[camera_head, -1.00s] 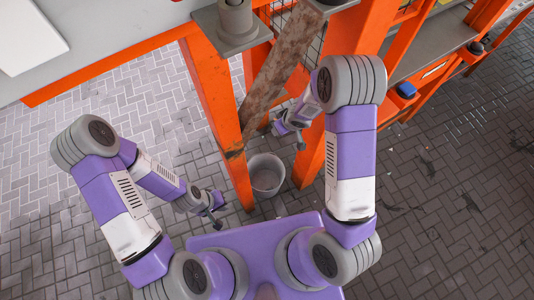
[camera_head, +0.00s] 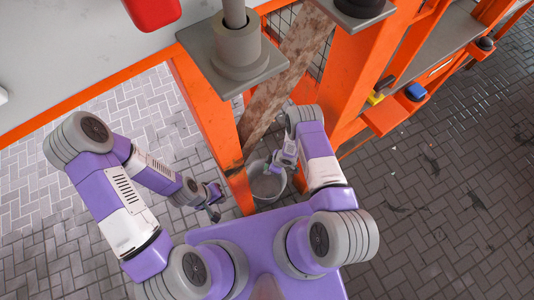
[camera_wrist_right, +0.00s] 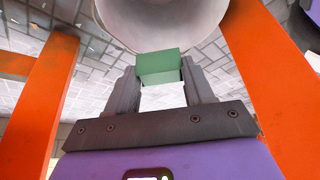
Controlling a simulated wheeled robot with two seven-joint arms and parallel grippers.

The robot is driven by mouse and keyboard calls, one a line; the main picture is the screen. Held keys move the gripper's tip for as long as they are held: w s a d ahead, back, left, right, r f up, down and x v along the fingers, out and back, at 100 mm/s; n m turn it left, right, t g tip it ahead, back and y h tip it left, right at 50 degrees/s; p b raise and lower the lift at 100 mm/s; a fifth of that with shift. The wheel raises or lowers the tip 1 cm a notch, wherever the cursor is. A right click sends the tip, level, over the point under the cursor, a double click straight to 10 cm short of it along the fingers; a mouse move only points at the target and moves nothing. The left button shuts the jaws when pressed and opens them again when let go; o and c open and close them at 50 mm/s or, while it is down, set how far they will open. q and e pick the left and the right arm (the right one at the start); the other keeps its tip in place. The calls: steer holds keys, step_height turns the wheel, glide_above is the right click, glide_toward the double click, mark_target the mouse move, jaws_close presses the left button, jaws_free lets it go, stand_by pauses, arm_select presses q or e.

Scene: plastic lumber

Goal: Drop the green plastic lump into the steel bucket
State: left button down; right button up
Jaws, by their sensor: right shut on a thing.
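The steel bucket (camera_head: 269,190) stands on the paved floor between two orange posts in the head view. Its pale round wall fills the top of the right wrist view (camera_wrist_right: 165,22). My right gripper (camera_head: 270,168) is at the bucket, over its opening in the head view. In the right wrist view it is shut on the green plastic lump (camera_wrist_right: 160,65), a small block between the fingertips. The lump (camera_head: 267,169) is only a tiny green spot in the head view. My left gripper (camera_head: 214,211) hangs to the left of the bucket, too small to tell its jaws.
Orange posts (camera_head: 205,110) stand close around the bucket, and also on both sides in the right wrist view (camera_wrist_right: 270,90). A rusty slanted beam (camera_head: 285,75) rises behind it. Grey paving (camera_head: 440,190) is open at right.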

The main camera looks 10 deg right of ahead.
step_height(320, 180, down, 6)
steer(key=b, duration=0.4)
steer(key=o, duration=1.1)
steer(key=shift+r, duration=0.1)
